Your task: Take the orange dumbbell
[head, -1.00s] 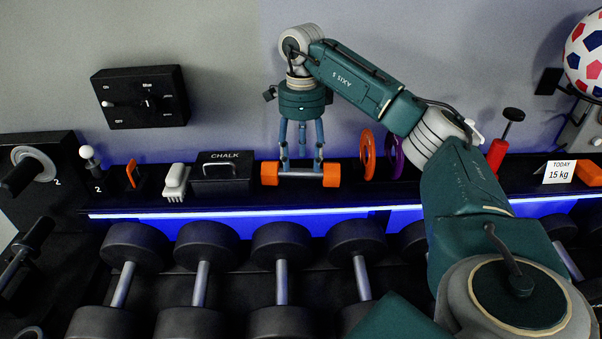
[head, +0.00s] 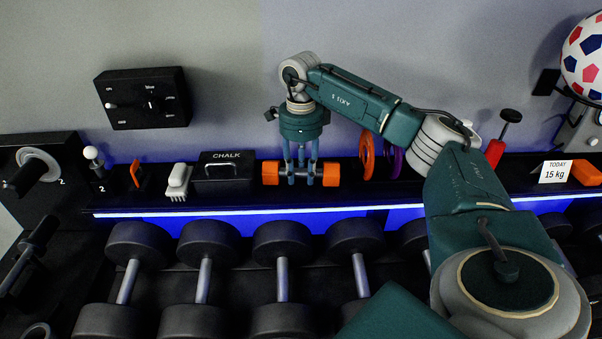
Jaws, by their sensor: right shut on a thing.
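The orange dumbbell (head: 330,174) lies across the dark shelf, with an orange head at each end and a bar between them. My right gripper (head: 301,174) points straight down over it, its blue fingers shut on the bar between the two heads. The fingers cover much of the bar. The dumbbell is level, and I cannot tell whether it touches the shelf. My left gripper is not in view.
A black chalk box (head: 224,166) and a white brush (head: 179,182) stand left of the dumbbell. An orange ring (head: 367,154) and a purple ring (head: 393,160) stand close on its right. Several black dumbbells (head: 283,243) fill the rack below.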

